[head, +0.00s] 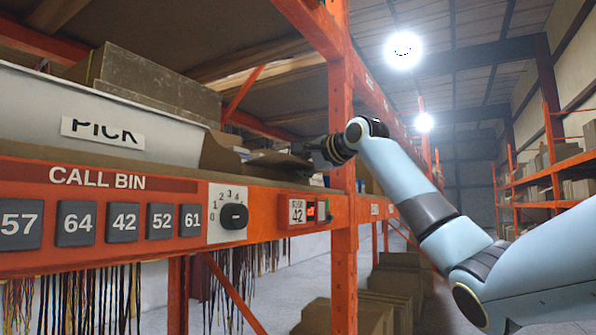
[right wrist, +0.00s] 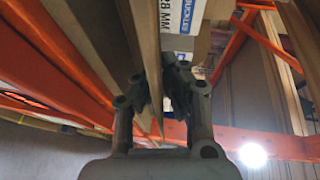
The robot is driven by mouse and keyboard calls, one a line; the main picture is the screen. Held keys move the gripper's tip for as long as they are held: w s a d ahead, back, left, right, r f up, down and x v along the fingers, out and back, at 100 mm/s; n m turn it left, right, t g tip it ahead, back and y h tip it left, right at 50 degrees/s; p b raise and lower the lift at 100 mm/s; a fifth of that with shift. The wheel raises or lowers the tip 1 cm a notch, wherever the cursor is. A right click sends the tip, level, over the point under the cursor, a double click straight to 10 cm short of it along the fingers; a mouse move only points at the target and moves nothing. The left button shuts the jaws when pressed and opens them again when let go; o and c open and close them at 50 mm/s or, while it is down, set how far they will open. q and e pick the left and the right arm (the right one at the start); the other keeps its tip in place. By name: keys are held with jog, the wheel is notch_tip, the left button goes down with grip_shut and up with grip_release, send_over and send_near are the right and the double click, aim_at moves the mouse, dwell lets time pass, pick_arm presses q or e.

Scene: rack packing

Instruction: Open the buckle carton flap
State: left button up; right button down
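The brown carton (head: 222,153) stands on the orange rack shelf, right of the white PICK bin. Its flap (head: 272,158) sticks out to the right, roughly level. My right gripper (head: 312,150) is at the flap's outer end. In the right wrist view, its fingers (right wrist: 160,92) are close together with the thin cardboard edge of the flap (right wrist: 148,45) between them, and they appear shut on it. A white and blue printed label (right wrist: 184,22) on a carton shows past the fingers. The carton's inside is hidden. My left gripper is not in view.
The white PICK bin (head: 30,95) holds a large box. Below is the orange rail with numbered buttons (head: 76,223), a black knob (head: 234,217) and a small display unit (head: 304,212). An orange upright (head: 343,250) stands close by my right gripper. The aisle at right is open.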

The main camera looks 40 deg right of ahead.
jog(key=c, duration=2)
grip_release()
jog(key=o, duration=0.5)
jog(key=shift+w, duration=0.1)
jog(key=shift+s+r, duration=0.3)
jog(key=shift+s, duration=1.7)
jog(key=shift+s+r, duration=0.35)
jog(key=shift+s, duration=1.6)
jog(key=shift+s+r, duration=0.3)
jog(key=shift+s, duration=1.7)
jog(key=shift+c, duration=0.2)
